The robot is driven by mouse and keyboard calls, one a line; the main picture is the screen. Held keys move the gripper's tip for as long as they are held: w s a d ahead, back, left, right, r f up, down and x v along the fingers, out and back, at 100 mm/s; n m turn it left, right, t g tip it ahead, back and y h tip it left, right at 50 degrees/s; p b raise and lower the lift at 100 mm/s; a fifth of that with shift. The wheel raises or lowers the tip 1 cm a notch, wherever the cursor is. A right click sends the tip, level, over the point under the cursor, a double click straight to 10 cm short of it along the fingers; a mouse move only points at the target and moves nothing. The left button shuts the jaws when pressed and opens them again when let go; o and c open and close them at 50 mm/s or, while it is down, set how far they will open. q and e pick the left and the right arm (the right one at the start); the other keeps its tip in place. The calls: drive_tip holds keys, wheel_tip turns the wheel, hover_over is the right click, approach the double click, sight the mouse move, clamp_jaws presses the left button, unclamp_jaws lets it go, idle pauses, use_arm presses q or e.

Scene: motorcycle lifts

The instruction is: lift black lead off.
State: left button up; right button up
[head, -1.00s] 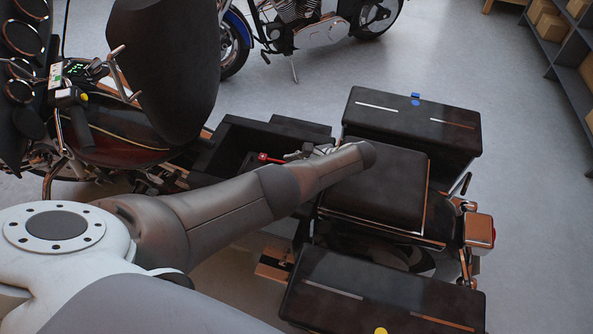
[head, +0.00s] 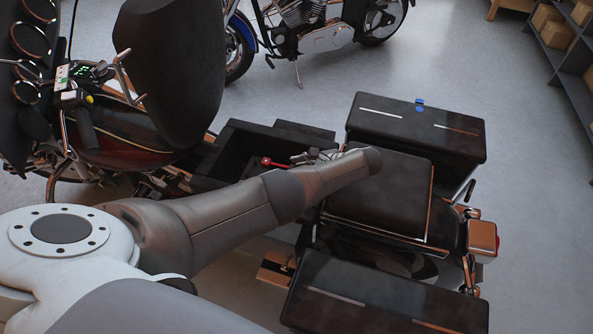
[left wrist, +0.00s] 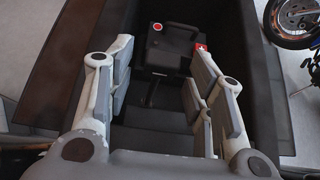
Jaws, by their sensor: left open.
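In the left wrist view, a dark box like a battery (left wrist: 172,52) sits in an open black compartment (left wrist: 270,75), with a round red mark on top. A red piece with a white cross (left wrist: 201,48) is at its right. A thin dark upright piece (left wrist: 151,93) stands between my fingers; I cannot tell whether it is the black lead. My left gripper (left wrist: 160,78) is open, with nothing seen held between its fingers. In the head view, my left gripper (head: 314,155) is over the compartment, right of a red handle-like piece (head: 272,162), partly hidden by my arm. My right gripper is not in view.
The compartment lies between the motorcycle's black seat (head: 382,195) and its front. Black side cases (head: 415,128) flank the seat. A second motorcycle (head: 315,35) stands behind, with shelves of boxes (head: 560,40) at the right. Grey floor between them is clear.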

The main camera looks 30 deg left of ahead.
use_arm(q)
drive_tip(key=v, duration=1.1)
drive_tip(key=shift+d, duration=0.2)
drive_tip(key=shift+r, duration=0.15)
drive_tip(key=shift+s, duration=0.1)
